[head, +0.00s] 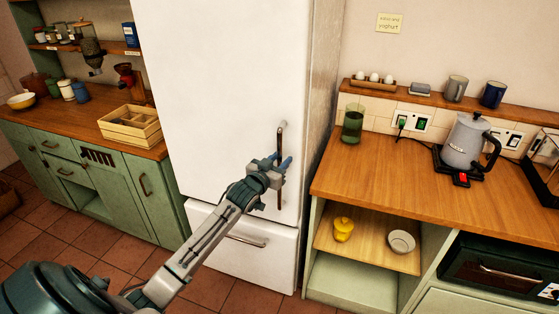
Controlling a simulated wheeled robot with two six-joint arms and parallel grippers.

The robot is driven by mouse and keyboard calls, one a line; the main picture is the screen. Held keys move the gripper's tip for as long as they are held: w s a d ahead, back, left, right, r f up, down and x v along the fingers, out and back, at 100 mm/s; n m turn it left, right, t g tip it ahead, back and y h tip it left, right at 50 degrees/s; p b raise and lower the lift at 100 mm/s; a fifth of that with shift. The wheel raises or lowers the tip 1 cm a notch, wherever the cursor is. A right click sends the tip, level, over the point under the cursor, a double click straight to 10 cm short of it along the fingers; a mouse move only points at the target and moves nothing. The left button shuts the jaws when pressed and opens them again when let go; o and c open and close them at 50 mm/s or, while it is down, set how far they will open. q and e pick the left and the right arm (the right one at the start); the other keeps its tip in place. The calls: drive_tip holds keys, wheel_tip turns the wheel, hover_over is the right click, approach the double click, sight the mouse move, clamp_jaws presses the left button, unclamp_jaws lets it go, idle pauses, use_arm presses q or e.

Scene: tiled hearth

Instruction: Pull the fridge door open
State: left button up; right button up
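The white fridge (230,90) stands in the middle of the head view. Its tall upper door looks closed, flush above the lower drawer. The door's vertical bar handle (281,140) is near the door's right edge. My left gripper (284,163) is at the middle of this handle, with its bluish fingers beside or around the bar. I cannot tell whether the fingers are shut on it. The lower drawer (250,262) has a horizontal handle (247,239) and looks closed. My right gripper is not in view.
A wooden counter (400,190) with a kettle (468,140) and a green glass (352,123) stands right of the fridge. An open shelf below holds a yellow pot (343,229) and a bowl (401,242). Green cabinets (100,190) stand left. Tiled floor (105,262) lies in front.

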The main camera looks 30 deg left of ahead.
use_arm(q)
drive_tip(key=shift+c, duration=0.4)
clamp_jaws()
